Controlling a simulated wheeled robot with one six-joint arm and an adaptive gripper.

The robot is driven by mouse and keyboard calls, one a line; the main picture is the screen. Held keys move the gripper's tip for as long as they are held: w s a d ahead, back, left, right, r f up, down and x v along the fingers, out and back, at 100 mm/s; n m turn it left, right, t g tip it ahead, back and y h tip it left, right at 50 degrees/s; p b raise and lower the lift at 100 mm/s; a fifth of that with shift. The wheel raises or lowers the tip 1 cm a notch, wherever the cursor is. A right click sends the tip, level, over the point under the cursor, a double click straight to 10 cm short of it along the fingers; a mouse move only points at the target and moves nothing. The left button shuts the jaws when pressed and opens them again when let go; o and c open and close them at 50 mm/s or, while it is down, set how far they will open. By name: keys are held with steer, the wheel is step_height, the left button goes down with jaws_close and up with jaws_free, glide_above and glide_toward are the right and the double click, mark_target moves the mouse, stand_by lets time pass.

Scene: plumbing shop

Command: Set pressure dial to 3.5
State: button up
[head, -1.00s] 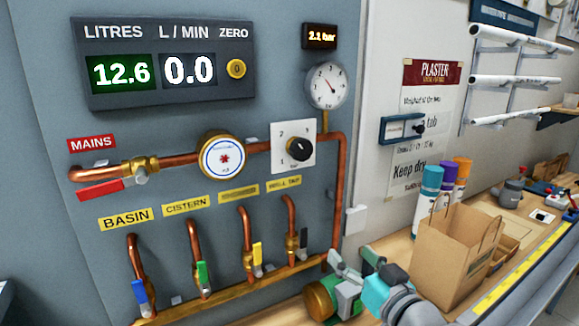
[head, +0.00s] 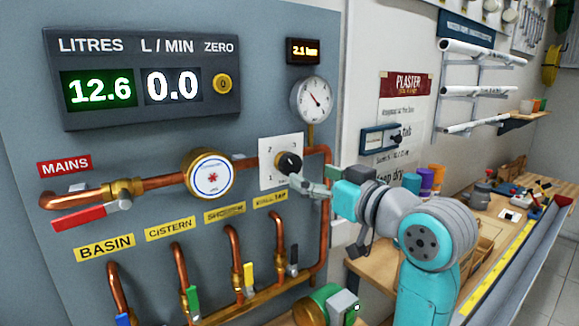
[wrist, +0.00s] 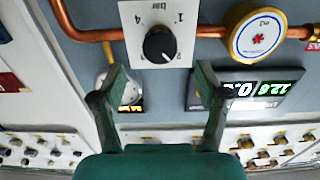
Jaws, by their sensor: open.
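The pressure dial is a black knob (head: 289,161) on a white numbered plate (head: 270,176) on the grey panel. A small display (head: 302,50) above it reads 2.1 bar. A round gauge (head: 312,99) sits between them. My gripper (head: 306,184) is in front of the plate, close to the knob, its near parts overlapping the plate's lower right. In the wrist view, turned upside down, the knob (wrist: 159,43) lies ahead of and between my open fingers (wrist: 160,82), which do not appear to touch it. Its white mark points to the lower right there.
Copper pipes (head: 322,225) run beside and below the plate. A round meter (head: 210,174) sits to the left. Several levered valves (head: 248,275) stand below. A workbench (head: 385,265) with cans and tools extends to the right.

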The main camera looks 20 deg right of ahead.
mark_target(294, 167)
steer(key=x, duration=0.8)
steer(key=c, duration=1.2)
